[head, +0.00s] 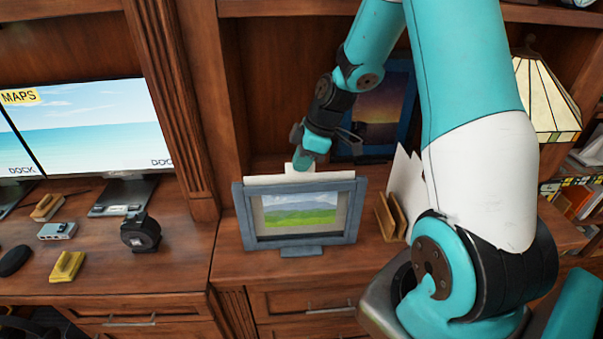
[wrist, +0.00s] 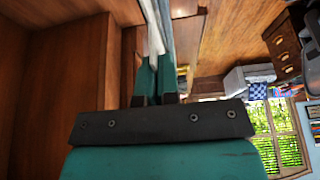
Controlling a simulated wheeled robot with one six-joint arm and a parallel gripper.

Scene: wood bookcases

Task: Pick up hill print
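The hill print (head: 300,211), green hills under a grey sky, shows inside a blue-grey frame (head: 242,225) that stands upright on a foot on the wood counter. A white board edge with a small tab rises above the frame's top. My gripper (head: 300,164) reaches down from above and behind, with its tips at this tab. In the wrist view my gripper's teal fingers (wrist: 157,80) are close together around a thin white and grey-blue edge, with hardly any gap. The exact contact at the tips is partly hidden.
A dark blue framed picture (head: 383,108) leans on the back wall behind my gripper. A wooden holder (head: 392,216) with white cards stands to the right. Left of the pillar (head: 172,110) are a monitor (head: 110,125), a black tape dispenser (head: 140,233) and small desk items.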

